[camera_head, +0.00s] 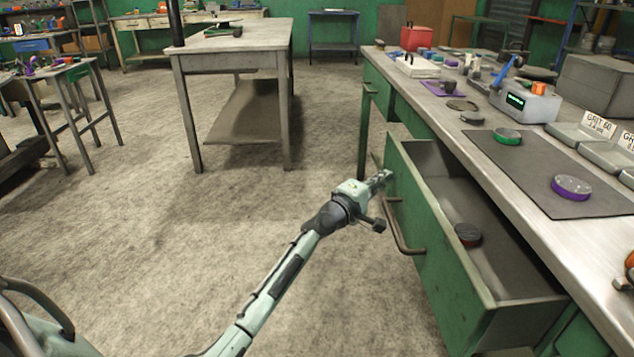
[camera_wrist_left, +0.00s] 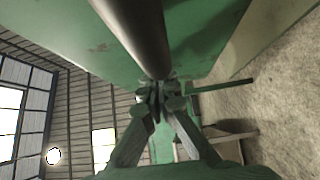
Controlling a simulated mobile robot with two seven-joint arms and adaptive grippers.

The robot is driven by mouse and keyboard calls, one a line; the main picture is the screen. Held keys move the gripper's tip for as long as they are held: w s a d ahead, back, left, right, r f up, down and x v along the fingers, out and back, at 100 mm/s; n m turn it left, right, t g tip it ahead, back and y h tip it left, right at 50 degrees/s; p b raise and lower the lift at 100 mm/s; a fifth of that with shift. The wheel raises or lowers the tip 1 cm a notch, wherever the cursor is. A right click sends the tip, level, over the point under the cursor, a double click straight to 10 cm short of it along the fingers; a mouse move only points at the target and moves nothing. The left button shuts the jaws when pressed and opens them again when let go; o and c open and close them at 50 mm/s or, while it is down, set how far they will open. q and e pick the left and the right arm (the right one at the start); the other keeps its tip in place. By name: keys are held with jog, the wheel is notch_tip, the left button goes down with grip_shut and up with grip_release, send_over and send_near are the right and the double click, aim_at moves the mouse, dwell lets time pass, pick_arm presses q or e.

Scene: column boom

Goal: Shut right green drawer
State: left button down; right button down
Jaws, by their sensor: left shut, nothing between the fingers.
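The right green drawer (camera_head: 435,250) is pulled out from the workbench, its grey inside showing. A dark round tin (camera_head: 467,235) with a reddish rim lies in it. A bar handle (camera_head: 402,238) runs along the drawer's front. My left gripper (camera_head: 383,178) is shut and empty, at the far end of the drawer front close to the handle. In the left wrist view the shut fingertips (camera_wrist_left: 160,97) lie at the end of the dark handle bar (camera_wrist_left: 138,35), before the green front (camera_wrist_left: 205,35); whether they touch cannot be told. My right gripper is not in view.
Another table (camera_head: 235,40) stands further back. The floor left of the drawer is clear.

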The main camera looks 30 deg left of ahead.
pick_arm(q)
jog(key=w+d, duration=0.1)
jog(key=d, duration=0.1)
jog(key=w+d, duration=0.1)
jog(key=d, duration=0.1)
jog(key=w+d, duration=0.4)
jog(key=d, duration=0.1)
jog(key=shift+w+d, duration=0.35)
jog(key=shift+d, duration=0.15)
jog(key=shift+w+d+r, duration=0.1)
jog(key=shift+d, duration=0.05)
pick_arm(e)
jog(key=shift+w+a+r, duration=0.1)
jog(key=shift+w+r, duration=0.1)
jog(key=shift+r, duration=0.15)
pick_arm(q)
jog(key=shift+d, duration=0.15)
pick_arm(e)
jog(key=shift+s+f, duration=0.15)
